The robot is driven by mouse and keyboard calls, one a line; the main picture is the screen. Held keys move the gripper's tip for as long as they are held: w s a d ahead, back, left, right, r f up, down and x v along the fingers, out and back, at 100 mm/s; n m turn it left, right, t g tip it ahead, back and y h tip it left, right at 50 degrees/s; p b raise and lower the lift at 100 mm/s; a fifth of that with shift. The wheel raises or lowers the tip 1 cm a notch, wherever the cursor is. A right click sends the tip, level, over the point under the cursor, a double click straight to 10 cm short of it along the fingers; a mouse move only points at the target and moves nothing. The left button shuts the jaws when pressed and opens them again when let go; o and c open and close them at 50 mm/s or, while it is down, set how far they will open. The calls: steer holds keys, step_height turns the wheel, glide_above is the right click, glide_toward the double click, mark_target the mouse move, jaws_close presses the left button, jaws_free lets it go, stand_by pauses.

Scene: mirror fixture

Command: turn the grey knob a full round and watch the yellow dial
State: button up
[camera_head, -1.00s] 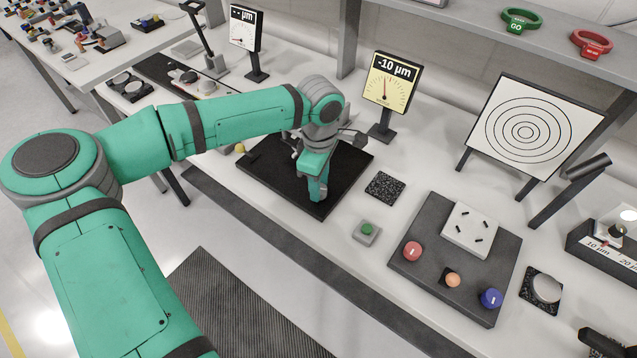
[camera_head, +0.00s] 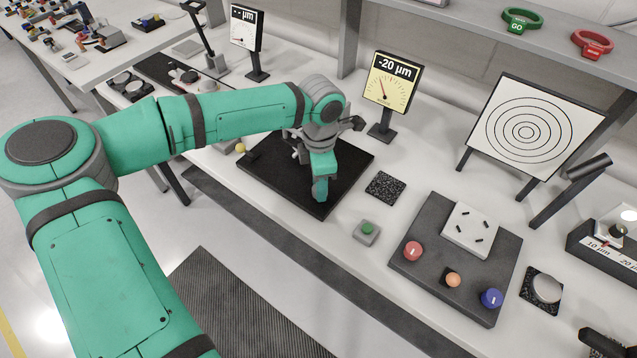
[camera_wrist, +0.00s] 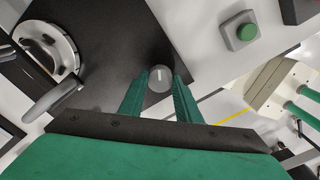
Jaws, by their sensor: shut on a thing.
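The grey knob (camera_wrist: 160,79) with a white index line shows in the wrist view, on a black plate (camera_wrist: 110,50). My gripper (camera_wrist: 160,88) has its two green fingers on either side of the knob and is shut on it. In the head view my gripper (camera_head: 320,190) points down over the black plate (camera_head: 345,165), and the knob is hidden there. The yellow dial (camera_head: 391,82) stands on a black post behind the plate and reads -20 µm. Its needle leans left of upright.
A grey box with a green button (camera_head: 367,229) is right of the plate. A dark board with red, orange and blue knobs (camera_head: 457,260) lies farther right. A round metal part with a lever (camera_wrist: 48,52) is close to my gripper in the wrist view.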

steer(key=shift+w+d+r, duration=0.1)
steer(key=shift+d, duration=0.15)
steer(key=o, duration=1.1)
steer(key=shift+c, duration=0.2)
steer(key=shift+a, duration=0.1)
step_height(320, 180, up, 11)
